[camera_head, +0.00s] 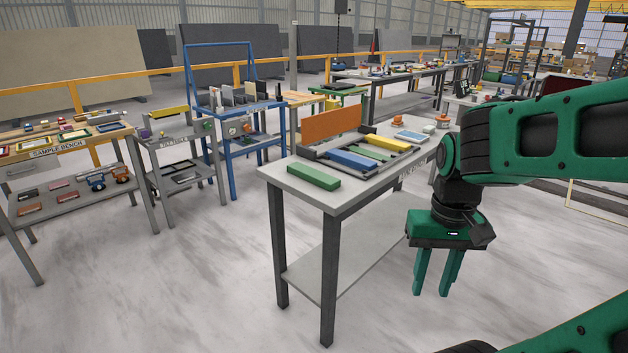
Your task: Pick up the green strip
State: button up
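A green strip-like block (314,176) lies flat on the near left end of the grey workbench (345,193), apart from the dark tray (322,155). A thinner green strip (371,151) shows in the tray between a blue strip (352,160) and a yellow strip (386,143). I cannot tell which green piece the task names. My gripper (431,294) hangs to the right of the workbench in the picture, pointing down. Its two green fingers are apart with nothing between them.
An orange upright panel (331,125) stands behind the tray. Small items, including a light blue piece (411,136), lie at the bench's far end. A lower shelf (345,257) sits under the bench. The floor on the left is clear up to the sample bench (62,150).

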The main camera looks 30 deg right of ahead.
aim_at(324, 182)
jog(key=z, duration=0.1)
jog(key=i, duration=1)
jog(key=u, duration=0.1)
